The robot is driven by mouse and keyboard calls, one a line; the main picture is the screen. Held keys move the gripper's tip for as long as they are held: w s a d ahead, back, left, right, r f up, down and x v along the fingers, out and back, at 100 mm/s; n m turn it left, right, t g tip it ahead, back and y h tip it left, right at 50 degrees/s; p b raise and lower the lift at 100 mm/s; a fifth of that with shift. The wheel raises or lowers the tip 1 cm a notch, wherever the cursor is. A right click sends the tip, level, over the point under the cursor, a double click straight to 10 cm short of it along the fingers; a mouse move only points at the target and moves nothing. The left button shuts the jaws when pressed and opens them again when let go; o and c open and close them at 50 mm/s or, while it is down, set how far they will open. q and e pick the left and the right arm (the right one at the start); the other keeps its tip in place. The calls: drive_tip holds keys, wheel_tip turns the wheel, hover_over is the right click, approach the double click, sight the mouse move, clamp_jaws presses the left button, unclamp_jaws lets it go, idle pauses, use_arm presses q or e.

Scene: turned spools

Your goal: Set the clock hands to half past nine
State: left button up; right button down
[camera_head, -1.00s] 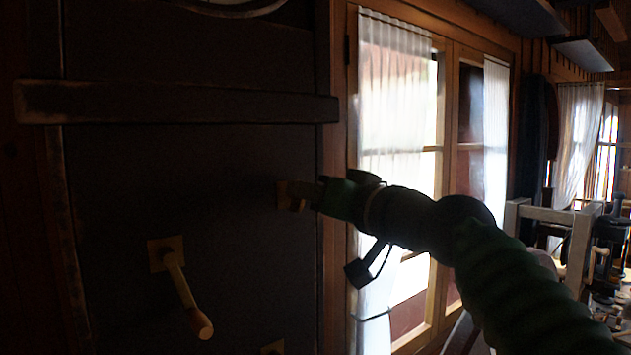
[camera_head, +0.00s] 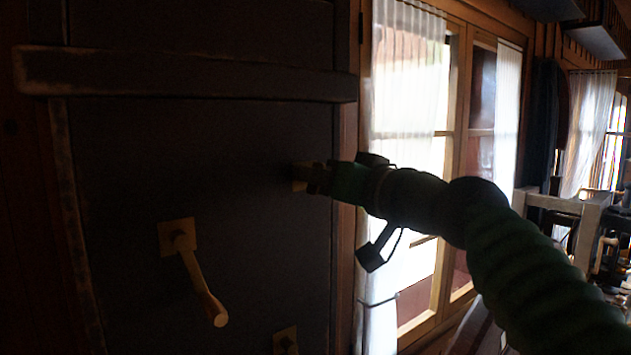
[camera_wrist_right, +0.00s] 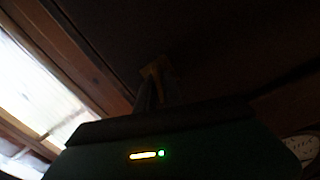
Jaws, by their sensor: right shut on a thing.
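My right gripper (camera_head: 320,179) comes in from the right and is shut on a small handle on a square brass plate (camera_head: 299,174) on the dark panel. The wrist view shows the brass fitting (camera_wrist_right: 157,70) between the fingers (camera_wrist_right: 156,92), very dark. The fingers hide most of the handle. A pale round dial (camera_wrist_right: 304,147), which looks like the clock face, is cut off at the lower right of the wrist view. I cannot make out its hands. My left gripper is not in view.
A second brass plate with a crank handle (camera_head: 190,265) sticks out lower left on the panel (camera_head: 130,190). Another brass plate (camera_head: 286,341) shows at the bottom edge. A wooden ledge (camera_head: 190,78) crosses above. A curtained window (camera_head: 405,110) stands right, with a pale wooden frame (camera_head: 565,205) beyond.

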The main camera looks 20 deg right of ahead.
drive_tip(key=n+b, duration=0.3)
drive_tip(key=shift+b, duration=0.3)
drive_tip(key=n+b, duration=0.1)
drive_tip(key=n, duration=0.2)
drive_tip(key=shift+s+b, duration=0.1)
drive_tip(key=shift+b, duration=0.3)
drive_tip(key=n+b, duration=0.1)
drive_tip(key=n, duration=0.2)
drive_tip(key=shift+a, duration=0.1)
drive_tip(key=n+b, duration=0.1)
drive_tip(key=n, duration=0.1)
drive_tip(key=shift+n, duration=0.3)
drive_tip(key=n+b, duration=0.1)
drive_tip(key=n, duration=0.2)
drive_tip(key=shift+a+n, duration=0.1)
drive_tip(key=shift+n, duration=0.3)
drive_tip(key=n, duration=0.4)
drive_tip(key=shift+f+b, duration=0.2)
drive_tip(key=shift+b, duration=0.2)
drive_tip(key=shift+f+n, duration=0.2)
drive_tip(key=shift+n, duration=1.3)
